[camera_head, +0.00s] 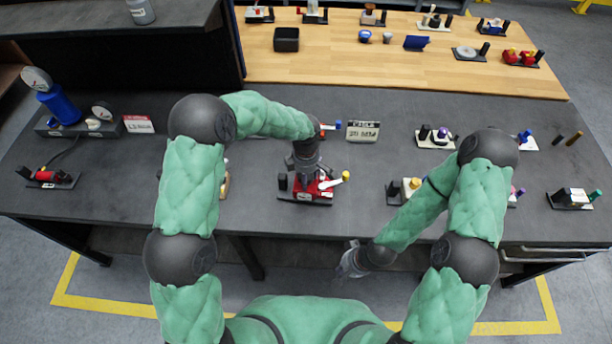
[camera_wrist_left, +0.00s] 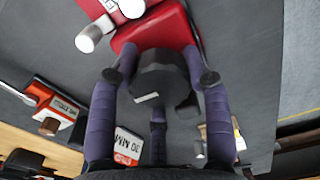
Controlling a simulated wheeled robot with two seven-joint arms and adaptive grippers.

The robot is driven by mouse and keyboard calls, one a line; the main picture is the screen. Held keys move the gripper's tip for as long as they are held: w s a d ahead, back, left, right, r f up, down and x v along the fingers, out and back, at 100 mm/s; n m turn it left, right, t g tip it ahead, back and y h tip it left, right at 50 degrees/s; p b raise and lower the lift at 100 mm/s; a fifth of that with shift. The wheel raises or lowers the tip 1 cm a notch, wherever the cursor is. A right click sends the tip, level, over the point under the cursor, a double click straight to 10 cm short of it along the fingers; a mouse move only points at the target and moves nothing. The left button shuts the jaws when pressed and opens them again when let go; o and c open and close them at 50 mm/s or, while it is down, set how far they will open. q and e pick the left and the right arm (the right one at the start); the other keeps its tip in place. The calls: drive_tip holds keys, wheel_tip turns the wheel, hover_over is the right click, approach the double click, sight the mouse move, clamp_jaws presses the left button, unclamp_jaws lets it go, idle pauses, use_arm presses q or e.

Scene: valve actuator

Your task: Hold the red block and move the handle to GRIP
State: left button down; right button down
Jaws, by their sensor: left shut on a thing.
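A small device with a red block (camera_head: 315,186) sits on a dark base near the front edge of the grey table. A yellow-tipped handle (camera_head: 345,176) sticks out at its right, and a black post stands at its left. My left gripper (camera_head: 307,166) reaches down onto the device from above. In the left wrist view, its purple fingers (camera_wrist_left: 160,60) are closed in at the red block (camera_wrist_left: 155,28), with a dark cylinder between them; the exact contact is partly hidden. My right gripper (camera_head: 350,262) hangs in front of the table edge, away from the device; its fingers are unclear.
A blue cylinder with gauges (camera_head: 60,107) is at the left. A wooden table (camera_head: 400,75) with more devices lies behind.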

use_arm(q)
drive_tip(key=shift+f, duration=0.45)
idle(0.9)
drive_tip(key=shift+f, duration=0.1)
use_arm(e)
drive_tip(key=c, duration=1.1)
unclamp_jaws()
drive_tip(key=shift+w+a+r, duration=0.1)
drive_tip(key=shift+c, duration=0.2)
use_arm(q)
drive_tip(key=shift+s, duration=0.1)
drive_tip(key=shift+s+f, duration=0.1)
use_arm(e)
wheel_tip(320, 180, up, 23)
drive_tip(key=n+h, duration=0.4)
drive_tip(key=n, duration=0.6)
hover_over(346, 174)
wheel_tip(346, 174, down, 12)
drive_tip(key=shift+w+r, duration=0.1)
